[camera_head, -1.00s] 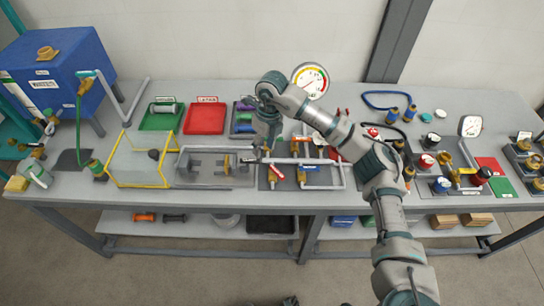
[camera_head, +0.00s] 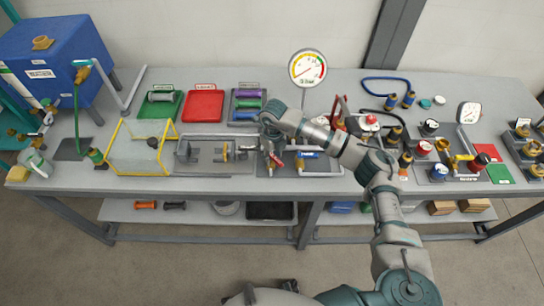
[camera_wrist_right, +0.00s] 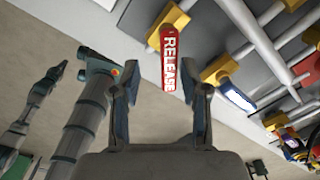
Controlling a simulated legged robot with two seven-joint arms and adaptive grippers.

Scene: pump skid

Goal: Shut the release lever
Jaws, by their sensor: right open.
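The release lever (camera_wrist_right: 168,58) is a red handle with white RELEASE lettering. In the right wrist view it points down between the two fingers of my right gripper (camera_wrist_right: 160,88), with gaps visible on both sides. In the head view the red lever (camera_head: 276,160) shows partly beside my right gripper (camera_head: 268,154), on the pipe panel near the bench front. My right gripper is open and empty. Its fingertips are largely hidden by the wrist in the head view. My left gripper cannot be made out.
A blue-handled valve (camera_head: 308,155) is right of the lever, and also shows in the wrist view (camera_wrist_right: 236,92). White pipes and yellow fittings surround them. A grey bracket fixture (camera_head: 205,155) is to the left. A pressure gauge (camera_head: 307,67) stands behind. The bench front strip is clear.

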